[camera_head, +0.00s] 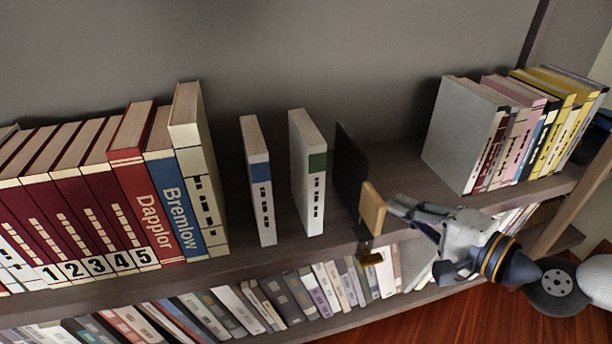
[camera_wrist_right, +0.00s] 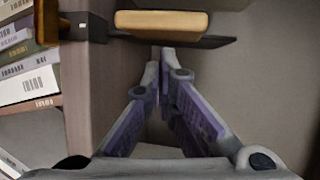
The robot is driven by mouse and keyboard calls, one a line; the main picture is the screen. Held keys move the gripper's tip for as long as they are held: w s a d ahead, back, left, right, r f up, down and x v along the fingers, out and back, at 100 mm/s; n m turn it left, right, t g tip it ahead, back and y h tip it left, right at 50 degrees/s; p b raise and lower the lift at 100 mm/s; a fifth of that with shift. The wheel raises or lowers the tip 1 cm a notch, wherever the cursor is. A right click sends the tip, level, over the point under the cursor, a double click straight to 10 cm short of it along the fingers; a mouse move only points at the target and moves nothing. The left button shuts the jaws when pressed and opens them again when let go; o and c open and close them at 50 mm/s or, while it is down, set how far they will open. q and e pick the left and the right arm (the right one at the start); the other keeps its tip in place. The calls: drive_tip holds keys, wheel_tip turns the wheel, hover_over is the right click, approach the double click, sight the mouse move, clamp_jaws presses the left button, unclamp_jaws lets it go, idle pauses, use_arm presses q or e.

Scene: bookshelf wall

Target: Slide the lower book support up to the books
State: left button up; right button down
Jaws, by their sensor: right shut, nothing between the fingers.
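A black plate support (camera_head: 350,165) with a light wooden block (camera_head: 372,208) at its front stands upright on the upper shelf in view, right of a green-banded white book (camera_head: 308,180), with a small gap between. A second, golden block (camera_head: 372,258) with a dark part shows below, by the lower-shelf books. I cannot tell which is the lower support. My right gripper (camera_head: 392,207) is shut and empty, just right of the light block. In the right wrist view the fingertips (camera_wrist_right: 160,52) point at the light block (camera_wrist_right: 162,24); contact is unclear. My left gripper is out of view.
A blue-banded white book (camera_head: 259,185) stands alone, with gaps either side. A row of books (camera_head: 105,190) fills the left. More books (camera_head: 510,130) stand far right, with bare shelf (camera_head: 400,180) before them. The lower shelf holds several books (camera_head: 290,295).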

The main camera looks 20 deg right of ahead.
sight(384, 220)
idle(0.4)
drive_tip(key=shift+a+p, duration=0.45)
drive_tip(key=shift+a, duration=3.05)
drive_tip(key=a, duration=0.7)
drive_tip(key=shift+p, duration=0.3)
drive_tip(key=shift+a, duration=0.15)
drive_tip(key=shift+a, duration=2.3)
drive_tip(key=d+p, duration=0.1)
drive_tip(key=d, duration=0.3)
drive_tip(key=shift+d, duration=0.15)
